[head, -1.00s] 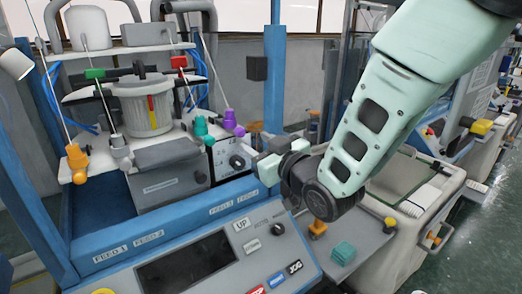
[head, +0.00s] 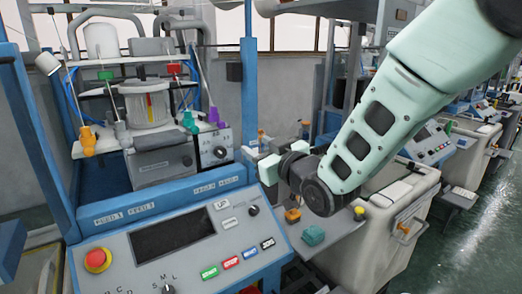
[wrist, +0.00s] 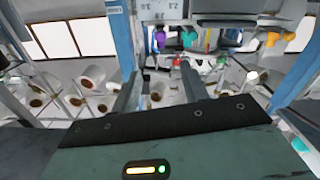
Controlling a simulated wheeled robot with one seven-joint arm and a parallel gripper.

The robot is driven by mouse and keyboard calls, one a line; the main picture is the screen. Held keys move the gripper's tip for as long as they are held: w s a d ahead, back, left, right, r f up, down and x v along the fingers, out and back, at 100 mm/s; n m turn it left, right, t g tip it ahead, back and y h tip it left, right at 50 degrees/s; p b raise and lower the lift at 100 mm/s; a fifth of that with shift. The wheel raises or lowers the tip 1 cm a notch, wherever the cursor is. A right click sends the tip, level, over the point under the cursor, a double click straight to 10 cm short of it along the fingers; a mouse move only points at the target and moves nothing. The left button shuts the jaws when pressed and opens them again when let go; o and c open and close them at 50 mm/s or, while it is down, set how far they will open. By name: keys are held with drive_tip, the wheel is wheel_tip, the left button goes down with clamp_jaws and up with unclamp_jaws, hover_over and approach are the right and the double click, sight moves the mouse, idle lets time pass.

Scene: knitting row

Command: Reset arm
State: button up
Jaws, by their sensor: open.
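My gripper (head: 262,168) is at the end of my pale green arm, in front of the blue knitting machine's right post in the head view. In the wrist view my gripper (wrist: 157,92) has its two dark fingers well apart, with nothing held between them.
The control panel (head: 170,255) with a red stop button (head: 98,259) is below left. An orange yarn guide (head: 87,140) and a purple one (head: 213,116) hang at the machine. A teal block (head: 313,235) rests on a side shelf.

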drive_tip(key=shift+f, duration=0.1)
drive_tip(key=s+d+f+g+h, duration=0.3)
drive_tip(key=s+d+f+g, duration=0.1)
drive_tip(key=s, duration=0.7)
drive_tip(key=s+d+f+m+g+h+b, duration=0.1)
drive_tip(key=s+d+f+g+h, duration=0.2)
drive_tip(key=s, duration=0.9)
drive_tip(key=s+d+f+g+h, duration=0.3)
drive_tip(key=s+d+g, duration=0.4)
drive_tip(key=s, duration=0.4)
drive_tip(key=shift+s+d+f+g+h+b, duration=0.15)
drive_tip(key=shift+d+f+g+h+b, duration=0.2)
drive_tip(key=shift+f, duration=0.5)
